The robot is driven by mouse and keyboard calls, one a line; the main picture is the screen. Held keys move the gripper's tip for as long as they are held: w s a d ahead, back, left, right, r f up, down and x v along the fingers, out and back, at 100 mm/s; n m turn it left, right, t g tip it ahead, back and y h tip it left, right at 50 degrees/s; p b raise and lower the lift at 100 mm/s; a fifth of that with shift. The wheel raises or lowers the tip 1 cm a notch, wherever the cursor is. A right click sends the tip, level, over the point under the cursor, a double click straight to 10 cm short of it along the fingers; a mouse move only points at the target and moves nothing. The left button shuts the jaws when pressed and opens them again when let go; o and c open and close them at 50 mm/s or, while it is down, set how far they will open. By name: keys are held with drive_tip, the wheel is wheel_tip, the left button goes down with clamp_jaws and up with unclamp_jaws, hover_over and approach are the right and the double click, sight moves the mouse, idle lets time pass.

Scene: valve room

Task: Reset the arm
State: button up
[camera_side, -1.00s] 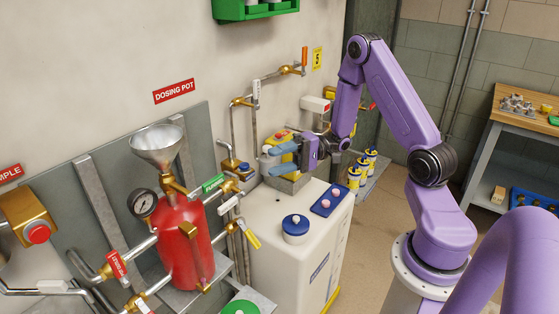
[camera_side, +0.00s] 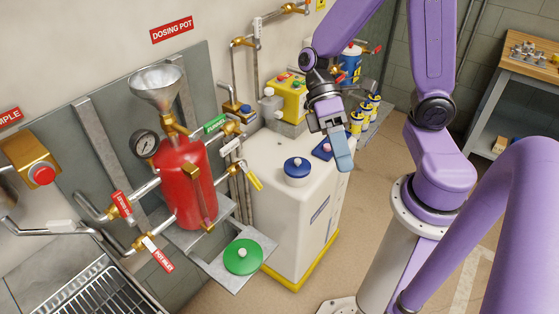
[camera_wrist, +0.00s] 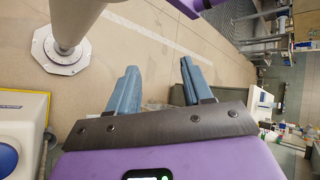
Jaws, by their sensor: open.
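My gripper (camera_side: 341,150) hangs pointing down in the side view, beside the right edge of the white tank (camera_side: 265,175).
Left of the tank stand a red dosing pot (camera_side: 184,180) with a funnel (camera_side: 157,88) and a green lid (camera_side: 243,257) on a shelf. A wooden bench (camera_side: 520,72) is at right. Floor between tank and arm is clear.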

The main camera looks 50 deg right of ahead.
drive_tip(key=n+t+h, duration=0.1)
drive_tip(key=n+t, duration=0.1)
drive_tip(key=s+d+r+n+t+h, duration=0.1)
drive_tip(key=n+t+h, duration=0.1)
drive_tip(key=t, duration=0.1)
drive_tip(key=n+t+h, duration=0.1)
drive_tip(key=t+h, duration=0.1)
drive_tip(key=t, duration=0.1)
drive_tip(key=shift+s+d+r+n, duration=0.3)
drive_tip(key=shift+d+r+n, duration=0.05)
drive_tip(key=shift+n, duration=0.05)
